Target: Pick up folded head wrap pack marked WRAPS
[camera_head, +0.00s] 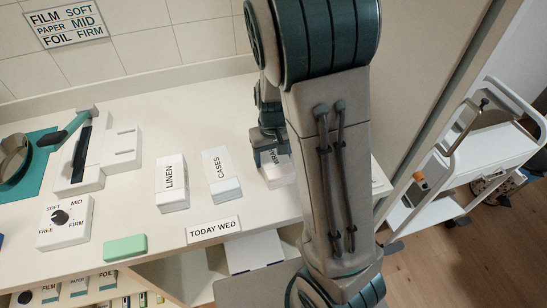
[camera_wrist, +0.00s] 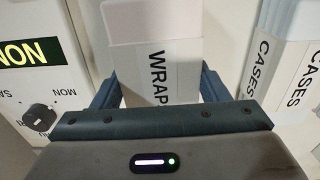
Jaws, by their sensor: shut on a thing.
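The white WRAPS pack (camera_wrist: 155,60) sits between the two fingers of my gripper (camera_wrist: 158,90) in the wrist view, its black lettering partly cut off by the gripper body. In the head view the pack (camera_head: 280,175) shows at the right of the counter, partly hidden by my arm. My gripper (camera_head: 268,150) is shut on it from above. I cannot tell whether the pack touches the counter.
The CASES pack (camera_head: 222,175) and LINEN pack (camera_head: 172,183) stand to the left on the counter (camera_head: 120,220). A TODAY WED sign (camera_head: 213,229), green block (camera_head: 125,248) and dial box (camera_head: 65,221) lie nearer. A white trolley (camera_head: 470,150) stands at right.

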